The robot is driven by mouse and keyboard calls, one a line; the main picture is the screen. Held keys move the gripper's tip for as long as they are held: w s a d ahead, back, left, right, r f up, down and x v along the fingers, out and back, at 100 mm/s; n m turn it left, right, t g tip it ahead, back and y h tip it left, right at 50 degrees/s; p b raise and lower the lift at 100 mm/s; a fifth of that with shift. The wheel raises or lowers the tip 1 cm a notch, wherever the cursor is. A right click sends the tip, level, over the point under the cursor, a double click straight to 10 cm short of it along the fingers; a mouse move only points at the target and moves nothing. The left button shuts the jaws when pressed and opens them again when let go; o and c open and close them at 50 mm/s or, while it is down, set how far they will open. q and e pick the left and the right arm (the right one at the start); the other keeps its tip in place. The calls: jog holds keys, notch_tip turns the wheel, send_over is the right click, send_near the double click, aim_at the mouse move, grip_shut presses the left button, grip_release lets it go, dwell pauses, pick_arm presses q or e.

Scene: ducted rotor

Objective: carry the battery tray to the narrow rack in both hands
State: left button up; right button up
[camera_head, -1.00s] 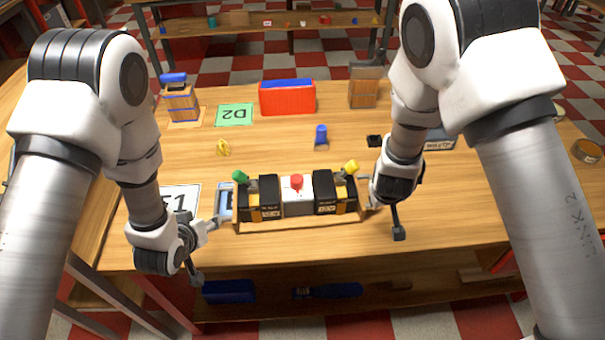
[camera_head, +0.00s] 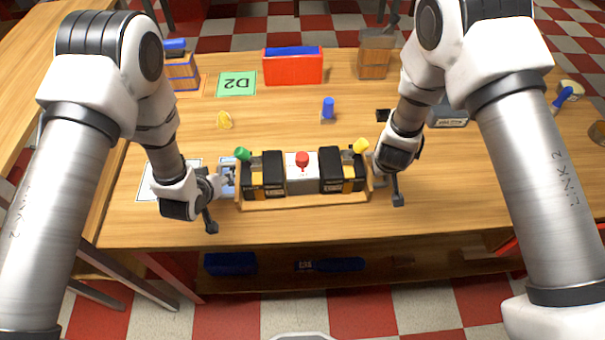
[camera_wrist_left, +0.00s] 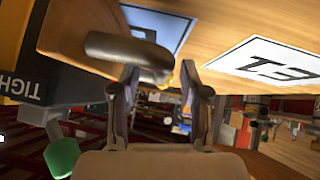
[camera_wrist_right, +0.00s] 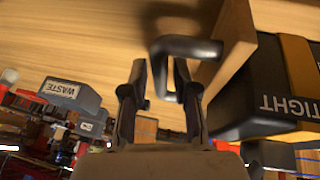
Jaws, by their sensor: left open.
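The battery tray (camera_head: 305,201) is a wooden tray on the table holding two black-and-yellow batteries, a white block with a red knob, and green and yellow knobs. Dark handles stick out at its ends. My left gripper (camera_head: 224,186) is at the tray's left end, open; in the left wrist view its fingers (camera_wrist_left: 160,75) are apart, close to the dark handle (camera_wrist_left: 120,48). My right gripper (camera_head: 387,180) is at the right end; in the right wrist view the handle (camera_wrist_right: 185,48) reaches between its fingers (camera_wrist_right: 160,75), and grip contact is unclear. The narrow rack is not clearly identifiable.
A red bin (camera_head: 293,70), a green D2 card (camera_head: 237,84), wooden crates (camera_head: 375,60) and a blue-topped item (camera_head: 328,108) stand behind the tray. A grey waste box (camera_head: 447,116) is at the right. The front table strip is clear; a shelf lies below.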

pick_arm(q)
jog(key=shift+x, duration=0.85)
pick_arm(e)
jog(key=shift+x, duration=0.85)
pick_arm(q)
jog(key=c, duration=0.5)
pick_arm(e)
jog(key=c, duration=0.5)
pick_arm(q)
jog(key=shift+r, duration=0.1)
grip_shut()
pick_arm(e)
grip_shut()
jog(key=shift+r, duration=0.15)
